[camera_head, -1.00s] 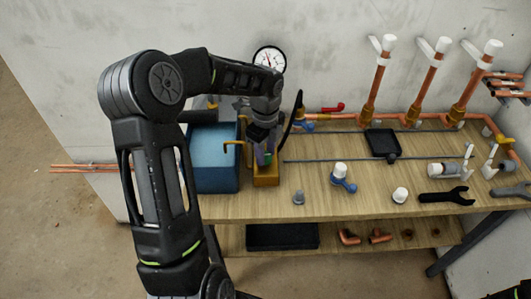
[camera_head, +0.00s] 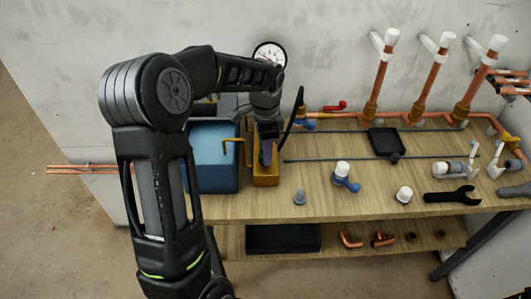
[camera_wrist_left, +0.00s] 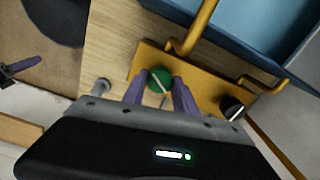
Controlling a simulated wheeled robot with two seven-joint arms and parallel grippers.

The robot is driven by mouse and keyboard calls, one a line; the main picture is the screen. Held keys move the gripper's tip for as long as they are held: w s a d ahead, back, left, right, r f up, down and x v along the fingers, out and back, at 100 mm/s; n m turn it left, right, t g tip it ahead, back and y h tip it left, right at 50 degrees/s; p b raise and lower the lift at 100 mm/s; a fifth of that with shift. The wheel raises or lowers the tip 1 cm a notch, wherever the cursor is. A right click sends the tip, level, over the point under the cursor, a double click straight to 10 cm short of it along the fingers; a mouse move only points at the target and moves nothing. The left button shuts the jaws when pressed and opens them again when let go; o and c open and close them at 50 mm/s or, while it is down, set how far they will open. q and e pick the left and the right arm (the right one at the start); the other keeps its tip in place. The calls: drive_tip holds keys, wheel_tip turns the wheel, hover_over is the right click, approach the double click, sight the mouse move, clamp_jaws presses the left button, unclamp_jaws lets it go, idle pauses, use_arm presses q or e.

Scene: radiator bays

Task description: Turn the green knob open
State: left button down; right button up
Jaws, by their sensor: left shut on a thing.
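The green knob (camera_wrist_left: 159,77) has a white line across its top and sits on a yellow block (camera_wrist_left: 148,60). In the left wrist view my left gripper (camera_wrist_left: 160,92) has its two purple fingers on either side of the knob, shut on it. In the head view my left gripper (camera_head: 266,152) points down at the yellow block (camera_head: 265,181) on the bench, and its fingers hide the green knob.
A black knob (camera_wrist_left: 232,107) with a white line is on the same yellow block. A blue box (camera_head: 213,165) stands close beside the block on the left. A grey fitting (camera_head: 299,197), a blue-handled valve (camera_head: 343,176) and a black wrench (camera_head: 452,195) lie to the right on the bench (camera_head: 320,208).

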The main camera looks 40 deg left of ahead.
use_arm(q)
drive_tip(key=n, duration=0.3)
drive_tip(key=shift+n+b, duration=0.3)
drive_tip(key=shift+b, duration=0.1)
drive_tip(key=shift+n, duration=1.6)
drive_tip(key=shift+b, duration=0.3)
drive_tip(key=c, duration=1)
unclamp_jaws()
drive_tip(key=shift+o, duration=0.2)
drive_tip(key=shift+r, duration=0.15)
wheel_tip(320, 180, up, 8)
drive_tip(key=shift+f+b, duration=0.2)
drive_tip(key=shift+b, duration=0.1)
